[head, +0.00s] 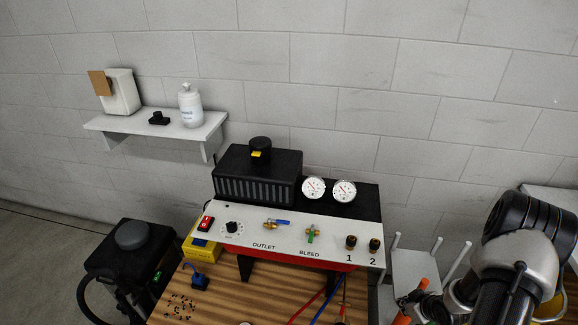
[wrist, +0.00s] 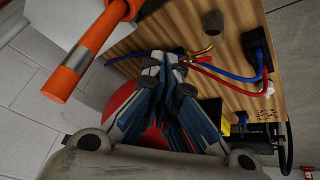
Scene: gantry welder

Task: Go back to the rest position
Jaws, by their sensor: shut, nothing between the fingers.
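My gripper (wrist: 168,68) shows in the wrist view with its blue-grey fingers closed together and nothing between them. It is in front of the wooden bench (wrist: 228,45), and I cannot tell how far from it. In the head view my arm is at the right edge, and the gripper's fingertips are not visible there. The control panel (head: 285,232), with OUTLET and BLEED valves and ports 1 and 2, stands on the wooden bench (head: 235,300).
An orange-handled object (wrist: 85,58) is close to my gripper. Red and blue hoses (wrist: 232,77) run across the bench. White pegs (head: 432,249) stand on a white stand beside my arm. A wall shelf (head: 160,128) holds a bottle (head: 190,105). A black machine (head: 131,262) stands left.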

